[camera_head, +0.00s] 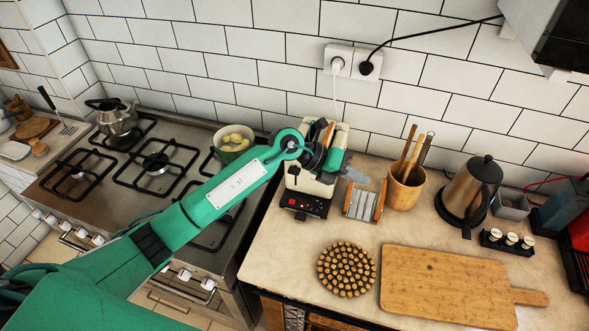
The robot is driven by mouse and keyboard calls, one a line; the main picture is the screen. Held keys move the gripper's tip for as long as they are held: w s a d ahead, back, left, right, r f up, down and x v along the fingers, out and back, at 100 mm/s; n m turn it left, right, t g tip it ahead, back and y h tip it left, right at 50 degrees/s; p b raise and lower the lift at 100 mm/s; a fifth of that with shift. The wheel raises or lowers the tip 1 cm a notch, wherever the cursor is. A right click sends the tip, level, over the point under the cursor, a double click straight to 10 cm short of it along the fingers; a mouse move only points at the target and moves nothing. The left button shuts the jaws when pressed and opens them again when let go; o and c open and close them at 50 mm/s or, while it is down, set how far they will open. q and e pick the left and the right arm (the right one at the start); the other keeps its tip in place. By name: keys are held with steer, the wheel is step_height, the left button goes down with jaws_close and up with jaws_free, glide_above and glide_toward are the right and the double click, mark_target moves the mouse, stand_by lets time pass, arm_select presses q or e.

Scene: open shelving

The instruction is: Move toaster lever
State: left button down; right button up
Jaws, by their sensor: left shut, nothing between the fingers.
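The cream toaster (326,189) stands on the counter to the right of the stove, with a dark control panel (303,204) at its front base. My left arm reaches in from the left and covers much of the toaster's top and middle. My left gripper (356,175) is at the toaster's right side, shut with nothing held. I cannot tell whether it touches the toaster. The lever cannot be made out clearly behind my wrist. My right gripper is not in view.
A small rack (361,204) stands close right of the toaster, then a utensil holder (404,188) and a kettle (467,192). A round trivet (346,269) and cutting board (446,287) lie in front. A green pot (233,139) sits on the stove, left.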

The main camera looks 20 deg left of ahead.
arm_select(q)
steer(key=w+a+f+y, duration=0.35)
steer(key=a+y, duration=0.25)
steer(key=a, duration=0.2)
steer(key=y, duration=0.6)
glide_toward(293, 171)
steer(key=shift+w+r+g, duration=0.35)
steer(key=shift+w+g, duration=0.05)
steer(key=shift+f, duration=0.15)
steer(key=shift+w+d+f+b, duration=0.15)
steer(key=shift+f+b, duration=0.65)
steer(key=shift+f, duration=0.9)
steer(key=shift+w+f+b, duration=0.2)
steer(key=shift+f+b, duration=0.6)
steer(key=shift+f, duration=0.85)
